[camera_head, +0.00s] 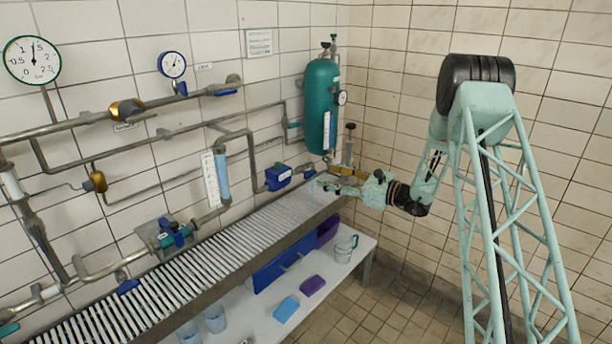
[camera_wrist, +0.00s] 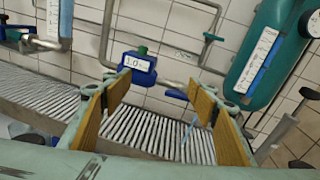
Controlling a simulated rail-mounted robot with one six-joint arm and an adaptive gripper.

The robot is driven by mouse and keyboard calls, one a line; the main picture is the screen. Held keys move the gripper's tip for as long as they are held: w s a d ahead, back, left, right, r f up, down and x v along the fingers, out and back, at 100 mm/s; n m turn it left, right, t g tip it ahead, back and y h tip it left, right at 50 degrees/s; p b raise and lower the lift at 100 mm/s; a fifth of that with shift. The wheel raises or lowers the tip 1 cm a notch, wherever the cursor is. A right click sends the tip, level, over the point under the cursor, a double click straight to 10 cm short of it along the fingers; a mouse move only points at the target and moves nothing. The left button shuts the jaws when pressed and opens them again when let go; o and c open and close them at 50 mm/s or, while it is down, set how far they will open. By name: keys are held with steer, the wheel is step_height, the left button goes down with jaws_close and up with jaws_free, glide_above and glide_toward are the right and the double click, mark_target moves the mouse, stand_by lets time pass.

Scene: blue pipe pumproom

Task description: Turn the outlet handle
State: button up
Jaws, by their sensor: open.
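The blue lever (camera_wrist: 177,95) at the end of the outlet pipe, right of the blue meter box (camera_wrist: 138,70), looks like the outlet handle. In the head view the lever (camera_head: 309,174) is small, just left of my gripper (camera_head: 325,184). In the wrist view my gripper (camera_wrist: 163,88) is open, with tan pads on both fingers. The lever appears between the two fingers, beyond their tips, with nothing held. I cannot tell the exact distance to it. A thin pale blue strip (camera_wrist: 188,130) shows below the pipe end, partly beside the right finger.
A teal tank (camera_head: 321,105) stands on the wall behind my gripper. A slatted metal grate (camera_head: 215,262) runs below the pipes. A lower white shelf holds a glass jug (camera_head: 345,249) and purple bins.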

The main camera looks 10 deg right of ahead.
mark_target(312, 175)
steer(key=w+d+f+m+t+h, duration=0.1)
steer(key=w+d+f+m+t, duration=0.1)
steer(key=f, duration=0.4)
steer(key=shift+w+d+m, duration=0.3)
steer(key=shift+w+d, duration=0.4)
steer(key=shift+d, duration=0.1)
steer(key=shift+w, duration=0.1)
steer(key=shift+b+x, duration=0.75)
steer(key=shift+x, duration=6.1)
steer(key=shift+f, duration=0.15)
steer(key=c, duration=0.9)
